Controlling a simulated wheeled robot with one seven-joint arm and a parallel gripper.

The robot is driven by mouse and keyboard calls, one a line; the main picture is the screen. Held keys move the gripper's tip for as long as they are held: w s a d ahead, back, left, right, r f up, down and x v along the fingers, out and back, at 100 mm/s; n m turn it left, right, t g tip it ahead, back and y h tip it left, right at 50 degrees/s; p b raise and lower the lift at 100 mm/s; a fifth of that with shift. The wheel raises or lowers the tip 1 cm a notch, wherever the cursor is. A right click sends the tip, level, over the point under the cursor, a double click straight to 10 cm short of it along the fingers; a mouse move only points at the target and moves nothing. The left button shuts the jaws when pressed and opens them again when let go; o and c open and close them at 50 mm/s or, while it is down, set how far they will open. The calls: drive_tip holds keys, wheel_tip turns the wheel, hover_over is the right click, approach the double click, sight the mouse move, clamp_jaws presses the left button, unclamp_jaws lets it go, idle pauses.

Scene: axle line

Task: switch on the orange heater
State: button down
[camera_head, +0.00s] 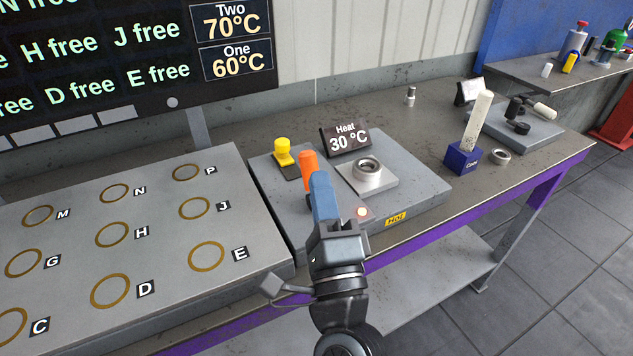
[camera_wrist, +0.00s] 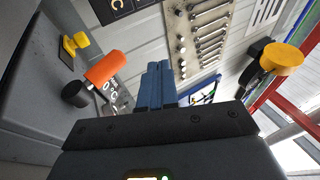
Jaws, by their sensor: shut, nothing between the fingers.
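The heater is a grey slab (camera_head: 420,185) on the bench, with a metal ring seat (camera_head: 368,172) and a sign reading "Heat 30 °C" (camera_head: 345,140). An orange handle (camera_head: 307,160) stands at the slab's left part, partly hidden behind my fingers. In the wrist view the orange handle (camera_wrist: 105,68) has a black end (camera_wrist: 75,94) and lies left of my fingers. My gripper (camera_head: 321,180) has blue fingers, shut and empty, close to the handle; I cannot tell whether they touch. The fingers also show in the wrist view (camera_wrist: 158,70).
A yellow knob (camera_head: 283,152) stands just left of the orange handle. A plate with lettered rings (camera_head: 150,260) lies left; a blue block (camera_head: 462,158) holding a pale rod stands right.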

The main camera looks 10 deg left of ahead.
drive_tip(key=s+d+r, duration=0.1)
drive_tip(key=s+r, duration=0.1)
drive_tip(key=s, duration=0.3)
drive_tip(key=shift+s+d+r, duration=0.15)
drive_tip(key=shift+d+r, duration=0.05)
drive_tip(key=shift+d, duration=0.15)
drive_tip(key=s+d+f+n+g+h, duration=0.1)
drive_tip(key=s+d+f+n+h, duration=0.2)
drive_tip(key=s+d+f, duration=0.45)
drive_tip(key=s+d+f+n+g+h, duration=0.1)
drive_tip(key=s+d+n, duration=0.5)
drive_tip(key=s, duration=0.6)
drive_tip(key=s+d+f+n+g+h, duration=0.1)
drive_tip(key=s+d+n+g+h, duration=0.2)
drive_tip(key=s+d+n, duration=0.3)
drive_tip(key=s+d+g, duration=0.1)
drive_tip(key=s+d, duration=0.3)
drive_tip(key=s, duration=0.2)
drive_tip(key=shift+s+d+f+n+g, duration=0.2)
drive_tip(key=shift+s+n+g, duration=0.05)
drive_tip(key=shift+n+g, duration=0.15)
